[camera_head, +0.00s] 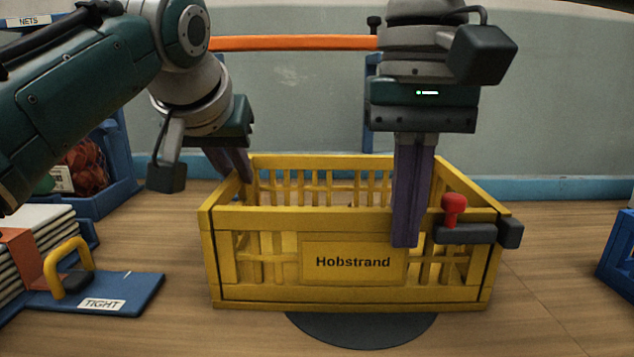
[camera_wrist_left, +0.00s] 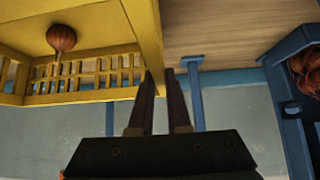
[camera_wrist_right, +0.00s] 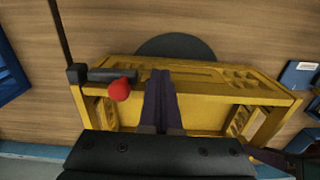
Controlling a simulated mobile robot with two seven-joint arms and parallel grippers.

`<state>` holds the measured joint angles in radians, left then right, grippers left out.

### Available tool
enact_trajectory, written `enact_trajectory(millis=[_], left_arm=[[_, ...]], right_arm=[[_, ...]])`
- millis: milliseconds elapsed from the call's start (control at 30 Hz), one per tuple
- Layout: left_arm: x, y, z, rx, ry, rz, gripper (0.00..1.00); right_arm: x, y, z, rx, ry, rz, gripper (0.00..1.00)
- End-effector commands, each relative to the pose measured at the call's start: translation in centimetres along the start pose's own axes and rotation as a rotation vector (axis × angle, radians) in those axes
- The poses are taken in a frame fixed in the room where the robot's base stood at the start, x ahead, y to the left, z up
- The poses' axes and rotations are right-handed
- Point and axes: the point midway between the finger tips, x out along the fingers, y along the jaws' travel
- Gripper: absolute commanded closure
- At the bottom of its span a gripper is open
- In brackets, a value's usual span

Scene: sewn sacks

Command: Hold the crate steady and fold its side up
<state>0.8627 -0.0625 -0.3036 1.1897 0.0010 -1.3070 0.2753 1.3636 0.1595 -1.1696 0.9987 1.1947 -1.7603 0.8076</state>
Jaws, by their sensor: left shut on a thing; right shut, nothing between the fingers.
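The yellow crate (camera_head: 290,217), labelled Hobstrand, stands on the floor with its front side (camera_head: 352,263) upright. My left gripper (camera_head: 243,178) is shut on the crate's left wall; in the left wrist view the wall's rim (camera_wrist_left: 150,45) runs to the fingers. My right gripper (camera_head: 406,243) is shut and empty, pointing down before the front side towards its right end. In the right wrist view its fingers (camera_wrist_right: 160,75) overlap the front side; whether they touch is unclear. A dark clamp with a red knob (camera_head: 453,208) sits at the front right corner.
A brown onion-like thing (camera_wrist_left: 61,38) lies inside the crate. A dark round mat (camera_head: 362,330) shows under the crate's front. A blue board marked TIGHT (camera_head: 130,290) and a blue bin (camera_head: 120,185) are at left; another blue bin (camera_head: 617,260) is at right.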

Motion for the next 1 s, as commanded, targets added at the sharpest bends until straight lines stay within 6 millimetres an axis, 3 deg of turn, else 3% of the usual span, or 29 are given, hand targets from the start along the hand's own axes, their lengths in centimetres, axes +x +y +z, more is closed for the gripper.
enact_trajectory(millis=[600, 1000], left_arm=[[0.0, 0.2, 0.1, 0.0, -0.003, 0.005, 1.0], [0.0, 0.1, 0.1, -0.001, -0.003, 0.002, 1.0]], right_arm=[[-2.4, 0.0, 2.0, 0.001, 0.003, -0.002, 1.0], [-6.7, -0.1, 1.9, 0.001, 0.003, -0.002, 1.0]])
